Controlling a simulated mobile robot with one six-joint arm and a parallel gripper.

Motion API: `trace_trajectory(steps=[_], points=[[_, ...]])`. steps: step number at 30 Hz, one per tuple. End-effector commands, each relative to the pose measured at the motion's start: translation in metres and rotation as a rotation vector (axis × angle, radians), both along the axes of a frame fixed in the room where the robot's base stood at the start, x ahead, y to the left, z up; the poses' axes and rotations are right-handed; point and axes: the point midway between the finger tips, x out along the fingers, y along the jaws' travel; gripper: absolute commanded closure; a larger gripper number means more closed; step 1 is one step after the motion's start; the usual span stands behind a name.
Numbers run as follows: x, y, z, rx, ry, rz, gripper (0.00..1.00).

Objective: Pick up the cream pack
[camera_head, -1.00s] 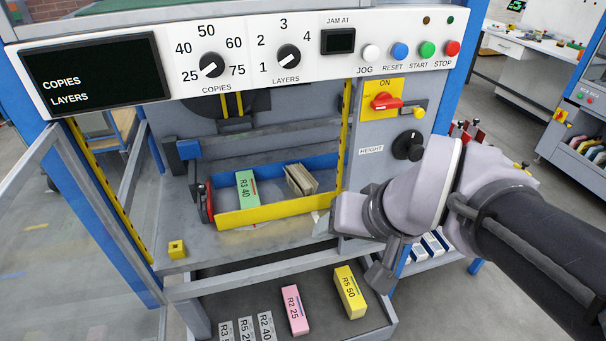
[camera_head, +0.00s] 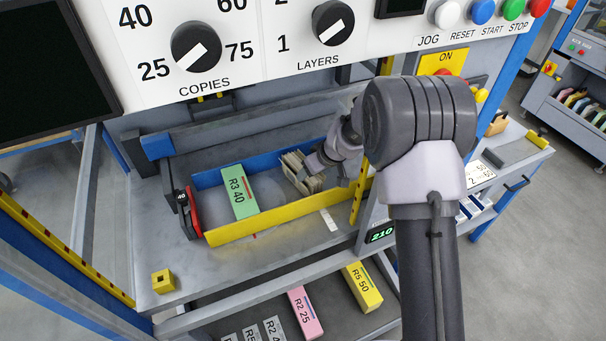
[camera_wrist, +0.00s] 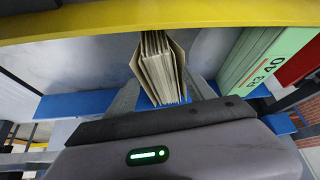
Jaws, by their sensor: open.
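The cream pack (camera_head: 291,163) is a small bundle of thin cream sheets standing on edge in the bin at the right of the green R3 40 block. My gripper (camera_head: 313,172) reaches into the bin from the right and is at the pack, partly hiding it. In the wrist view the pack (camera_wrist: 158,66) lies ahead of my gripper body, near the middle. My gripper (camera_wrist: 163,96) is open, with grey fingers showing on either side of the pack's near end. Whether they touch it cannot be told.
The bin has a yellow front wall (camera_head: 285,221) and a blue back wall (camera_head: 212,177). The green block (camera_head: 239,191) stands inside, with bare floor between it and the pack. A yellow cube (camera_head: 163,281) sits at the left. Pink (camera_head: 305,313) and yellow (camera_head: 363,287) blocks lie below.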

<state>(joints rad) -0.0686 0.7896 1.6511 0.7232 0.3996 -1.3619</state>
Motion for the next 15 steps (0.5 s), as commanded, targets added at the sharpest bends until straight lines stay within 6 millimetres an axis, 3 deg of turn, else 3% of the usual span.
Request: trace_trajectory(steps=[2,15], points=[[0.006,0.005,-0.017,0.001,0.003,0.000,0.38],[0.040,0.031,-0.066,0.002,0.001,-0.002,0.38]])
